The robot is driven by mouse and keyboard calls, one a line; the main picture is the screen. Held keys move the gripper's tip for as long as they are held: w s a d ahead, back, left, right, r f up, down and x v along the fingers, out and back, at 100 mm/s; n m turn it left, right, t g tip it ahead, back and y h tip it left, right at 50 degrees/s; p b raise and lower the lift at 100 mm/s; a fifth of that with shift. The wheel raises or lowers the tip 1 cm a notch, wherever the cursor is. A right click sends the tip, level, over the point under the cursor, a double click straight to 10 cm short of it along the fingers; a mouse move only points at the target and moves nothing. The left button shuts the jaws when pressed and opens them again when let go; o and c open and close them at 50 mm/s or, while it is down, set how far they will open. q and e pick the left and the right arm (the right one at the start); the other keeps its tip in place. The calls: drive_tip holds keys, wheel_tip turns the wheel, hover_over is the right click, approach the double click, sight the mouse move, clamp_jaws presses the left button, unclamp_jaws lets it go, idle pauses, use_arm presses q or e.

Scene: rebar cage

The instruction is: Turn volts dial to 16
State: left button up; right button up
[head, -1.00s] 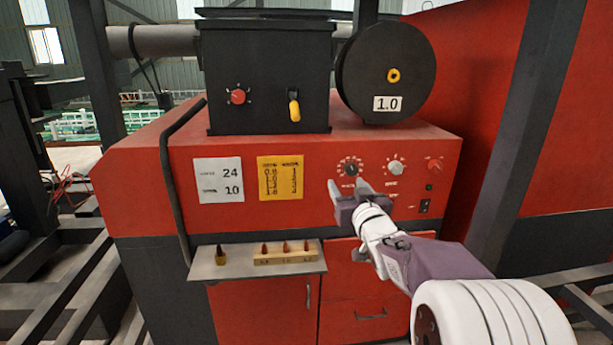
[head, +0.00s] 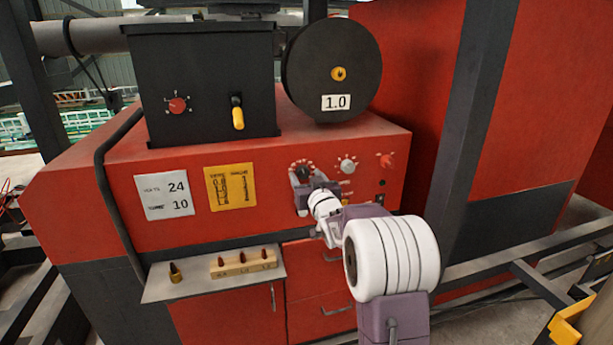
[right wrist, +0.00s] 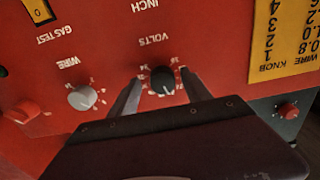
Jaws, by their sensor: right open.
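The black volts dial (head: 302,170) is on the upper front of the red machine (head: 230,215). It also shows in the right wrist view (right wrist: 163,80), upside down, with the label VOLTS beside it and a scale around it; I cannot read its setting. My right gripper (head: 306,184) is at the dial. In the right wrist view my right gripper (right wrist: 160,78) is open, with one finger on each side of the dial and small gaps showing. The head view hides part of the dial behind the gripper. My left gripper is not in view.
A white card (head: 164,195) reads 24 and 10. A yellow chart (head: 231,187) hangs beside it. A small shelf (head: 210,285) with several nozzles juts out below.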

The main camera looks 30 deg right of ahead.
drive_tip(key=shift+s+a+r, duration=0.1)
drive_tip(key=shift+s+a, duration=0.05)
drive_tip(key=shift+a, duration=0.1)
drive_tip(key=c, duration=0.9)
clamp_jaws()
drive_tip(key=shift+d, duration=0.1)
